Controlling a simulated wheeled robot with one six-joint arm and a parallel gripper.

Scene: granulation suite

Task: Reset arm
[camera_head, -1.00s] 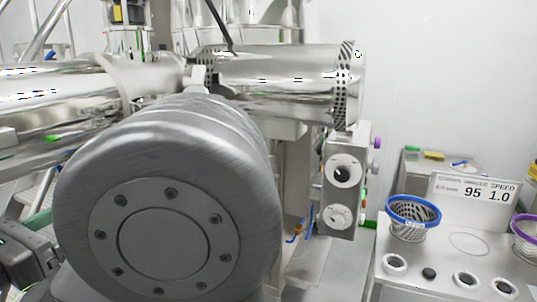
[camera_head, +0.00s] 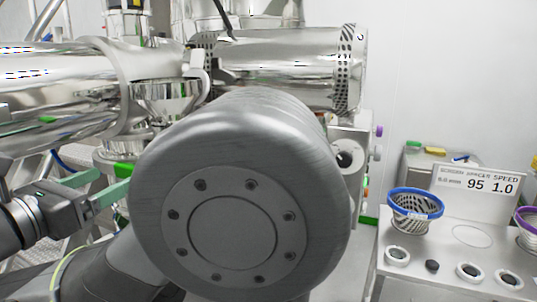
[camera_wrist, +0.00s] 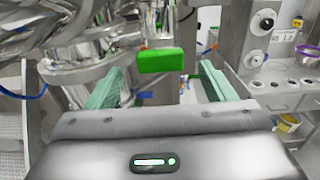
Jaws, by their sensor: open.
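My gripper (camera_head: 98,186) shows at the left of the head view with its two green fingers. In the wrist view its green fingers (camera_wrist: 160,86) stand wide apart with nothing held between them. A green block-shaped part (camera_wrist: 161,60) shows beyond and between the fingers; I cannot tell how far off it is. A large round grey joint of my own arm fills the lower middle of the head view and hides part of the machine behind it.
A steel machine with a horizontal cylinder (camera_head: 285,70) and a funnel (camera_head: 168,98) stands behind my arm.

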